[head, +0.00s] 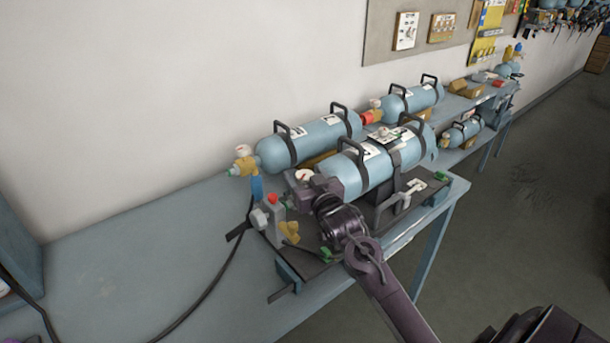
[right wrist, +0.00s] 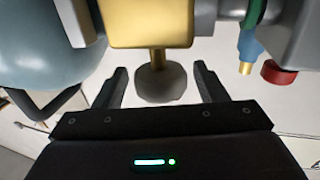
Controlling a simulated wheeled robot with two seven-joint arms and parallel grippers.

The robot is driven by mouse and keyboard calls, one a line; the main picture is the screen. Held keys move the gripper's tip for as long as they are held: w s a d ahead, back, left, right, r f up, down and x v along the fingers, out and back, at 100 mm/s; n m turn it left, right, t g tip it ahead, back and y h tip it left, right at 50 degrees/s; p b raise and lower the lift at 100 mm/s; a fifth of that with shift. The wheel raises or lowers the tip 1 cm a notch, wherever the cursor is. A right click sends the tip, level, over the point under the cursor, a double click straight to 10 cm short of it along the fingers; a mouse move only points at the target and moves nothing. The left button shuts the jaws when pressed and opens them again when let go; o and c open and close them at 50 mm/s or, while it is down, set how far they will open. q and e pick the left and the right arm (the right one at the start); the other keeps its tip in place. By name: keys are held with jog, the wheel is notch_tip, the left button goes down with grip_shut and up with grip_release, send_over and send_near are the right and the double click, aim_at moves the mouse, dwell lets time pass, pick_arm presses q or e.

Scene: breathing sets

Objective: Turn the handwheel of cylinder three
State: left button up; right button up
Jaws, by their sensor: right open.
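Several pale blue cylinders with black carry handles lie on a long bench. The nearest cylinder (head: 362,178) lies on a dark board, and my right gripper (head: 298,188) is at its left, valve end. In the right wrist view a grey-white handwheel (right wrist: 160,84) on a brass stem sits below a brass valve block (right wrist: 152,22). My open right fingers (right wrist: 162,92) stand either side of this handwheel, with a visible gap on both sides. The labels are too small to read for a number. My left gripper is not in view.
A second cylinder (head: 308,143) with a brass valve (head: 245,166) lies behind, near the wall. A grey fitting (head: 268,212) with a red top stands left of my gripper.

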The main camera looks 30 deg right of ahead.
jog(key=c, duration=0.8)
jog(key=shift+c, duration=1)
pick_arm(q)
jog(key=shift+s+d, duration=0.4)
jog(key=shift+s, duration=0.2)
pick_arm(e)
jog(key=shift+r+n+y+p, duration=0.1)
jog(key=shift+n+y+p, duration=0.4)
jog(key=shift+n+y, duration=1.2)
jog(key=y, duration=0.2)
jog(key=shift+y, duration=0.3)
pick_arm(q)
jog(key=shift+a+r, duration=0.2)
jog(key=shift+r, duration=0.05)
pick_arm(e)
jog(key=shift+n+g+y, duration=0.3)
jog(key=shift+n+y, duration=0.8)
jog(key=shift+y, duration=0.3)
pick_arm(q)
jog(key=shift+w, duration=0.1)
pick_arm(e)
jog(key=shift+y, duration=0.3)
